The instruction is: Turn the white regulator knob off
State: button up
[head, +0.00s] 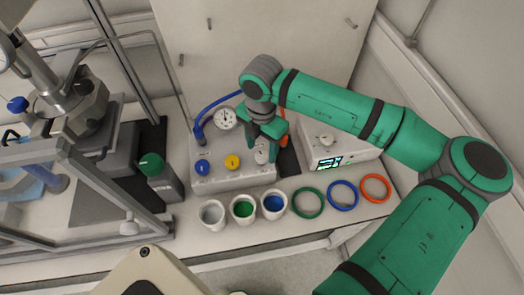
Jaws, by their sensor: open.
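The white regulator knob (261,157) is at the right end of a light grey regulator box (236,181), beside a yellow knob (232,162) and a blue knob (202,166). My green gripper (264,148) points down at the white knob from above and behind, with its fingers open around or just over it. The fingers partly hide the knob, and I cannot tell whether they touch it. The knob's turn position is too small to read.
A gauge (224,118) and blue hose (217,103) rise behind the box. A device with a lit display (329,163) stands to the right. Cups, including a green-filled one (243,209), and coloured rings, including a blue one (342,194), line the front. Reactor equipment (77,118) fills the left.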

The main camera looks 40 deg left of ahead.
aim_at(262, 158)
jog(key=shift+f, duration=1.2)
jog(key=c, duration=1.1)
